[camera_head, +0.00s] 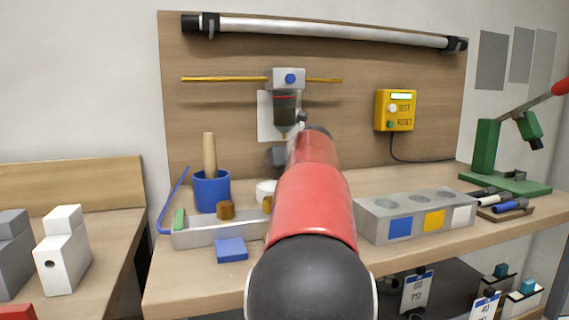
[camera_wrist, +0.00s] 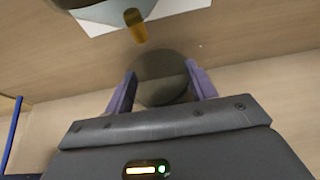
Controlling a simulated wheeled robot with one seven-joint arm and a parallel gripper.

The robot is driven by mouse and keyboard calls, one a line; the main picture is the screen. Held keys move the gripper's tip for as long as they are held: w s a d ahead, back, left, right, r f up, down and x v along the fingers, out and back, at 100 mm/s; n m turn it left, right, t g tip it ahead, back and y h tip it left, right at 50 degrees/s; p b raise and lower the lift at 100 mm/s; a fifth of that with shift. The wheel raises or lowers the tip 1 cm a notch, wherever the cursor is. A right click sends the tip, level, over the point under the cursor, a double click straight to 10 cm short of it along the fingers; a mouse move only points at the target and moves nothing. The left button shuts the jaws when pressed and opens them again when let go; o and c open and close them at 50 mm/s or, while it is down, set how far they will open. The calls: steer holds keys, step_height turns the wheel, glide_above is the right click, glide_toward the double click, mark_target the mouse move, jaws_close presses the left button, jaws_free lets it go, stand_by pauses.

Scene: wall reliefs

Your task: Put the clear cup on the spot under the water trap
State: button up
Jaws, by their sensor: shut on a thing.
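The water trap (camera_head: 286,108) hangs on the wooden back panel, with a grey head, blue knob and dark bowl. Its amber lower tip (camera_wrist: 135,25) shows at the top of the wrist view. My gripper (camera_wrist: 160,85) has its purple fingers shut on the sides of a round, dark see-through thing, which looks like the clear cup (camera_wrist: 162,78). The cup is just below the amber tip in the picture; its exact height and offset are unclear. In the head view my red arm hides the cup and most of the gripper. I cannot make out the spot under the trap.
A blue block (camera_head: 231,249) lies in front. A grey holed block (camera_head: 415,217) stands right. A yellow tester box (camera_head: 395,110) and green stand (camera_head: 487,150) are farther right.

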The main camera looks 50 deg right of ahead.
steer(key=shift+f, duration=0.2)
steer(key=o, duration=1.1)
steer(key=shift+c, duration=0.2)
steer(key=shift+r, duration=0.1)
steer(key=shift+r, duration=0.15)
steer(key=v, duration=1.2)
steer(key=shift+s, duration=0.1)
